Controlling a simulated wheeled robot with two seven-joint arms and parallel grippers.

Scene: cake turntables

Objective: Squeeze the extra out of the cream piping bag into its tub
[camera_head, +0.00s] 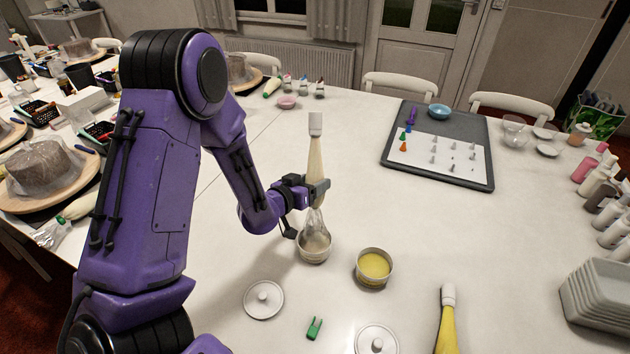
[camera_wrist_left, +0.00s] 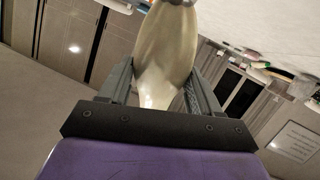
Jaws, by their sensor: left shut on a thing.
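The cream piping bag (camera_head: 315,158) stands upright, its white capped end up and its clear, loose end down at the cream tub (camera_head: 314,258). My left gripper (camera_head: 318,190) is shut on the bag around its lower part, above the tub. In the left wrist view the pale bag (camera_wrist_left: 165,55) sits between the two fingers (camera_wrist_left: 163,95). The tub holds something pale, partly hidden by the clear end; I cannot tell whether that end touches the contents. My right gripper is not in view.
A tub of yellow filling (camera_head: 374,266) stands just right of the cream tub. Two white lids (camera_head: 263,299) (camera_head: 376,340), a green clip (camera_head: 314,328) and a yellow piping bag (camera_head: 446,325) lie in front. A grey mat (camera_head: 470,120) with nozzles lies behind right. The table between is clear.

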